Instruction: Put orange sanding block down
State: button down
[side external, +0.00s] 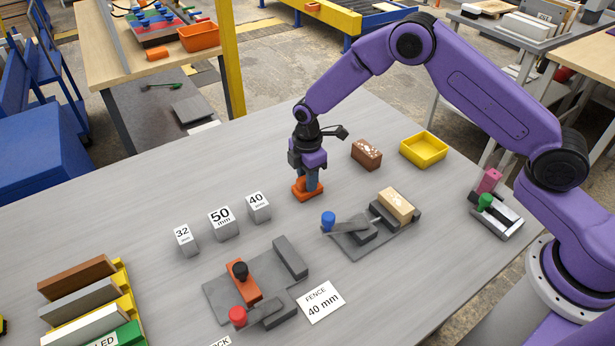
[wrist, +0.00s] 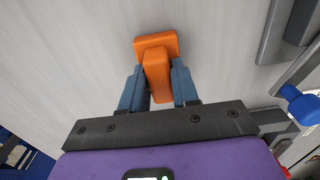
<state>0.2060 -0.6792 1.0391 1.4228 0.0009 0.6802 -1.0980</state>
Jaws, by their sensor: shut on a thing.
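The orange sanding block (side external: 309,192) is between the fingers of my gripper (side external: 312,181), low over the grey table or touching it; I cannot tell which. In the wrist view the orange block (wrist: 155,45) shows a wide base and a narrower raised grip. The blue-grey fingers of my gripper (wrist: 157,87) are shut on that grip from both sides. In the side view the fingers hide part of the block.
A brown speckled block (side external: 367,154) and a yellow tray (side external: 423,150) stand to the right. A clamp fixture with a blue knob (side external: 328,219) is close in front. Marked grey blocks (side external: 221,222) stand to the left. Bare table (side external: 225,165) lies behind them.

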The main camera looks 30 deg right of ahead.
jog(key=shift+f, duration=0.1)
jog(key=c, duration=0.8)
grip_release()
jog(key=shift+c, duration=0.2)
notch_tip(320, 180, up, 12)
jog(key=shift+r, duration=0.2)
